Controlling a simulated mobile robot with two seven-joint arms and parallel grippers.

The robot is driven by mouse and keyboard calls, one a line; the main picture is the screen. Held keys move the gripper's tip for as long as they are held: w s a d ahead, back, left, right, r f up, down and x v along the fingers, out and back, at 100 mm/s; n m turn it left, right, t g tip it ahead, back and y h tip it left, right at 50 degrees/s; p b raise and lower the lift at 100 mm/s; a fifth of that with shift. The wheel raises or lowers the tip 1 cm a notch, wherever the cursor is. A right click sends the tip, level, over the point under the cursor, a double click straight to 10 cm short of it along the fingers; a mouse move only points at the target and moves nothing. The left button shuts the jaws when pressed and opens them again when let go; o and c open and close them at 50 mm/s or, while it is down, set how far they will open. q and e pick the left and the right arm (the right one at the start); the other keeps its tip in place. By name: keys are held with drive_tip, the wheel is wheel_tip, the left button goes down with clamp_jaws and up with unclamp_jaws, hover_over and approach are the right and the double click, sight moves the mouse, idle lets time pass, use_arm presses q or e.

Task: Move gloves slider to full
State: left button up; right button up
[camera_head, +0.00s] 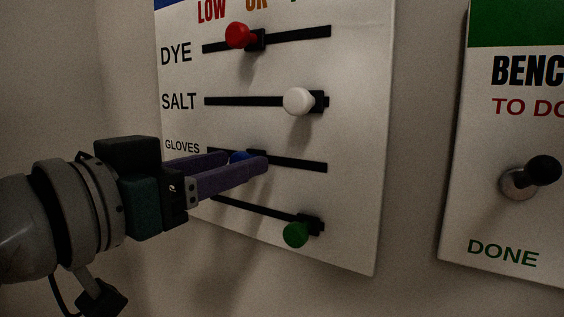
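The gloves slider is a dark horizontal slot with a blue knob (239,156), third row down on the white panel in the head view. The knob sits left of the slot's middle, and the slot runs on to the right. My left gripper (247,160) reaches in from the left with its two purple fingers at the blue knob. The knob shows partly between the fingers, and the nearer finger hides some of it. I cannot tell whether the fingers press on it. My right gripper is not in view.
The white panel (355,190) also carries a red dye knob (239,36), a white salt knob (298,101) and a green knob (295,235) below the gloves row. A second panel (478,190) at right has a black-tipped lever (543,170) above "DONE".

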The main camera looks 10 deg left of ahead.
use_arm(q)
clamp_jaws()
idle(1.2)
